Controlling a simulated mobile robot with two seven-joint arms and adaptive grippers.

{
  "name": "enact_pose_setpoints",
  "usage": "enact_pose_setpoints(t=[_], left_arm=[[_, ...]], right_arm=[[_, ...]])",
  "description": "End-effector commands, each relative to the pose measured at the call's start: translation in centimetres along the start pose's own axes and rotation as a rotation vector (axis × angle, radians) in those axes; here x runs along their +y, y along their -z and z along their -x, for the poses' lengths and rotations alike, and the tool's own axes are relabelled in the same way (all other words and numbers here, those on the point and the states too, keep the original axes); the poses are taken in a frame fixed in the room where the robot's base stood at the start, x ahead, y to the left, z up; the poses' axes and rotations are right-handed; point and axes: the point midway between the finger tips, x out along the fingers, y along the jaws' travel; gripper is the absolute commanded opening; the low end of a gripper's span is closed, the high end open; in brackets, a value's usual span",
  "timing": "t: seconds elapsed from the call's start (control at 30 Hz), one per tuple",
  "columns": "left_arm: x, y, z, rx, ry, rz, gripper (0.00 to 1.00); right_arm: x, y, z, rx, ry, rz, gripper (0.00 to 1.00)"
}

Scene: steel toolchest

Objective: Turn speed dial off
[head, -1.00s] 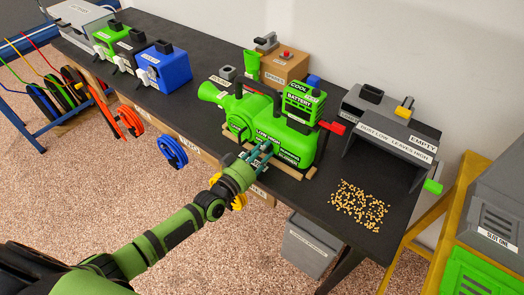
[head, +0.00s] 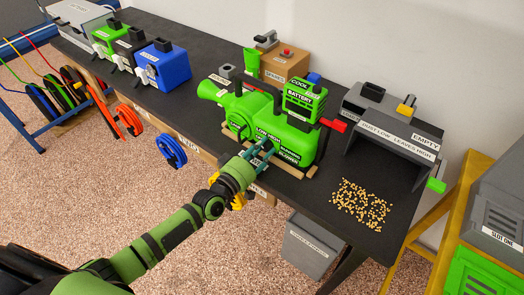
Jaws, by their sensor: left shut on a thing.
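A green blower (head: 295,136) with a green battery block (head: 302,100) on its rear top stands on a wooden cradle (head: 291,167) on the black bench. Its front side carries labels, among them one reading LOW HIGH. My left gripper (head: 262,147) is at the lower front side of the blower, under that label. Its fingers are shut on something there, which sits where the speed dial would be. The dial itself is hidden by the fingers, so its setting does not show. My right gripper is not in view.
A grey dust unit (head: 385,122) stands to the right, with scattered pellets (head: 361,204) in front. A brown box (head: 284,67) is behind the blower. Blue, black and green tools stand at the far left. A grey bin (head: 310,247) is below the bench.

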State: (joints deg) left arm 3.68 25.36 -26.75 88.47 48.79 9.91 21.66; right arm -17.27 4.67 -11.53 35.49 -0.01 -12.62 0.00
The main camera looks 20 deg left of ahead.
Motion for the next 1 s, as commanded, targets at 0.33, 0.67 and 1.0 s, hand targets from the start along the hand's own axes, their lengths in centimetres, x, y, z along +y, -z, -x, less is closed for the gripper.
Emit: enact_pose_setpoints(t=[0.33, 0.67, 1.0], left_arm=[[-0.1, -0.2, 0.0, -0.001, 0.003, 0.301, 0.0], [0.0, -0.1, 0.0, -0.001, 0.004, 0.476, 0.0], [0.0, -0.1, 0.0, -0.002, 0.005, 0.532, 0.0]], right_arm=[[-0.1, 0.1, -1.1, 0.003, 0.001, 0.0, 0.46], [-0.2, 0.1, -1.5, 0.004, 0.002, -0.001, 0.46], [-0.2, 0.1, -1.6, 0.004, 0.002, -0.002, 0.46]])
